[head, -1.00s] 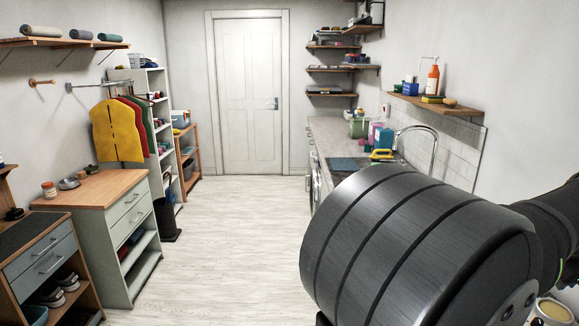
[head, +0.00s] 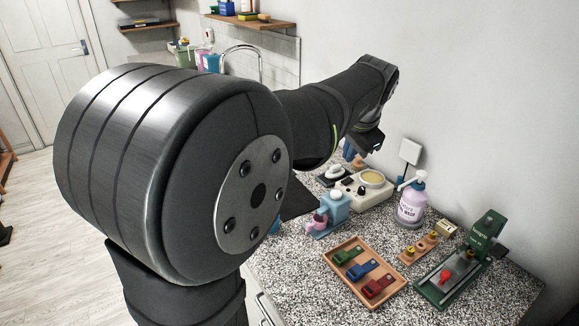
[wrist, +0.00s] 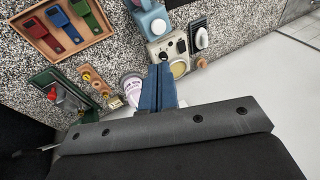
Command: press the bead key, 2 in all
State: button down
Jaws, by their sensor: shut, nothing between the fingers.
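A light blue device (head: 334,208) with a white round knob on top and a pink cup at its front stands on the speckled counter; it also shows at the top of the wrist view (wrist: 152,22). I cannot tell for sure which part is the bead key; no label is readable. Beside it is a cream device (head: 362,190) with dark knobs and a round yellowish pan, also in the wrist view (wrist: 165,50). My gripper (wrist: 160,70) is shut and empty, its blue fingers above the counter, appearing just below the cream device. In the head view its fingers are small and partly hidden.
A lilac pump bottle (head: 411,203) stands near the wall. A wooden tray (head: 329,258) holds red, blue and green tools. A green press (head: 486,236) and a wooden block with brass pieces (head: 408,257) stand at right. A dark base with white knob (head: 335,173) sits behind.

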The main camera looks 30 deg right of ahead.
jog(key=n, duration=0.1)
jog(key=n+t+y, duration=0.3)
jog(key=n+t, duration=0.2)
jog(key=n, duration=0.5)
send_over(339, 195)
jog(key=shift+f, duration=2.75)
jog(key=shift+f, duration=4.4)
jog(key=shift+f, duration=0.15)
jog(key=shift+f, duration=0.3)
